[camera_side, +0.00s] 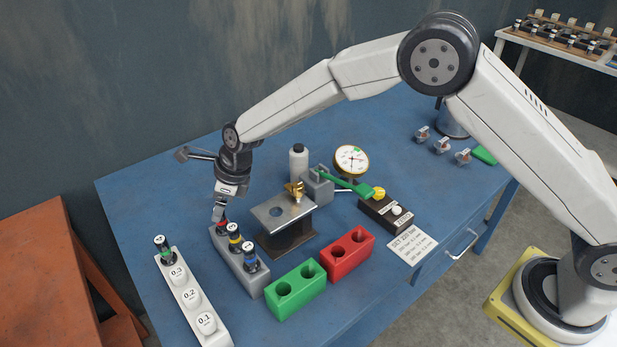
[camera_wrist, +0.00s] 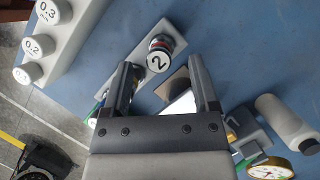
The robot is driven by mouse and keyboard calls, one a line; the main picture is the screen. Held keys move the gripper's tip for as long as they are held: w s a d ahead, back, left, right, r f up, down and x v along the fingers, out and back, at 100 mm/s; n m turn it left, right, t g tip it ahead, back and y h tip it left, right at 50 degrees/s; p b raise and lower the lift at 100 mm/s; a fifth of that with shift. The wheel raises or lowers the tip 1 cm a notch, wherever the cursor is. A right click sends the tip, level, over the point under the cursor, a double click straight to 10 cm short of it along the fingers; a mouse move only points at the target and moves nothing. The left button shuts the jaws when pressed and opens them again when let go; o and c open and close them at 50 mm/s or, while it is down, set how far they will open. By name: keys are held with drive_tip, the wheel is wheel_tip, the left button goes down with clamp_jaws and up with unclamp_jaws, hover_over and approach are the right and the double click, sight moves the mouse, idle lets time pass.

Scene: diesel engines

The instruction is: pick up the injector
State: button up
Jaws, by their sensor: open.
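Three injectors with dark bodies and coloured bands stand upright in a grey rack (camera_side: 253,285): a red-banded one (camera_side: 222,226), a yellow-banded one (camera_side: 235,241) and a blue-banded one (camera_side: 250,260). My gripper (camera_side: 219,212) is at the rack's far end, over the red-banded injector, and partly hides it. My gripper hides much of the rack there.
A white block (camera_side: 190,300) with numbered caps and one green-banded piece stands left of the rack. A metal stand (camera_side: 285,215) is close on the right. Green (camera_side: 296,290) and red (camera_side: 347,256) two-hole blocks lie in front. A white bottle (camera_side: 299,163) and dial gauge (camera_side: 352,159) stand behind.

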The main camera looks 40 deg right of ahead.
sight(223, 229)
drive_tip(key=shift+x, duration=2.4)
drive_tip(key=shift+s, duration=0.1)
clamp_jaws()
